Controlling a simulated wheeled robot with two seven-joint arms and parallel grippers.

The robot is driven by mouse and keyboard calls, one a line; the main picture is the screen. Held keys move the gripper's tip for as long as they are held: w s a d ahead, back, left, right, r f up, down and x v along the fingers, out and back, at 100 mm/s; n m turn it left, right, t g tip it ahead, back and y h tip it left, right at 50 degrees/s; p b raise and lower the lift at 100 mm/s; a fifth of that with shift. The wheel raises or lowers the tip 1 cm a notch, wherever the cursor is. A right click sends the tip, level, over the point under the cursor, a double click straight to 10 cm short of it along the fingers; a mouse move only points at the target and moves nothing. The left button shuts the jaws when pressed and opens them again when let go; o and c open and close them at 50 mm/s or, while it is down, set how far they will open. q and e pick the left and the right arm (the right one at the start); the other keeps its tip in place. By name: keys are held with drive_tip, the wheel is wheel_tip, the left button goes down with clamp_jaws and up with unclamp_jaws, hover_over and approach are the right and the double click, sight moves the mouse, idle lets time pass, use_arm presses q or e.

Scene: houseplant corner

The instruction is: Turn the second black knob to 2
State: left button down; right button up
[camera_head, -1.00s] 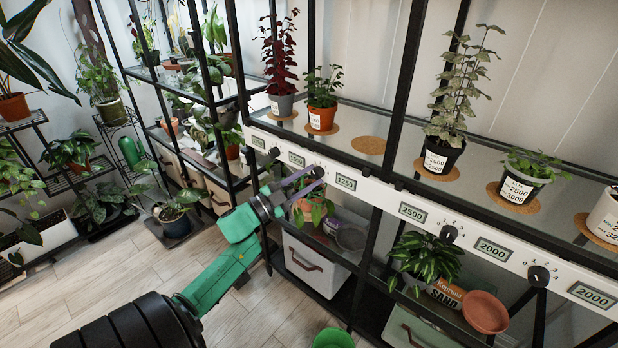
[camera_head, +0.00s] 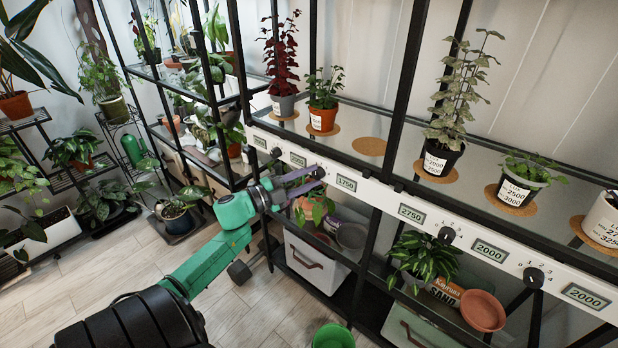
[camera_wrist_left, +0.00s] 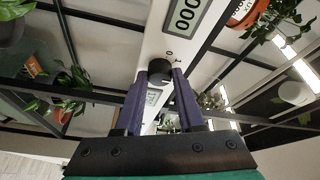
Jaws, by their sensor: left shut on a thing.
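A white strip (camera_head: 380,197) along the shelf edge carries several black knobs and small displays. My left gripper (camera_head: 318,174) reaches in from the left and is shut on the second black knob from the left. In the wrist view this knob (camera_wrist_left: 159,68) sits between the tips of the two purple fingers, with the digits 0 and 1 beside it. Its pointer is hidden, so its setting cannot be told. The first knob (camera_head: 276,152) is left of the gripper. The third knob (camera_head: 447,235) and fourth knob (camera_head: 534,277) are to the right. My right gripper is not in view.
The display (camera_head: 297,159) left of the held knob reads 2000, and the display (camera_head: 346,183) right of it reads 1750. Potted plants (camera_head: 323,115) stand on the glass shelf above. A white bin (camera_head: 314,264) and a hanging-leaved plant (camera_head: 312,210) are below.

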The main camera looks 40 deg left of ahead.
use_arm(q)
drive_tip(key=shift+f, duration=0.1)
drive_tip(key=c, duration=0.5)
unclamp_jaws()
drive_tip(key=v, duration=1.4)
drive_tip(key=shift+s+a+f, duration=0.1)
drive_tip(key=shift+s+a, duration=0.05)
drive_tip(key=shift+s, duration=0.15)
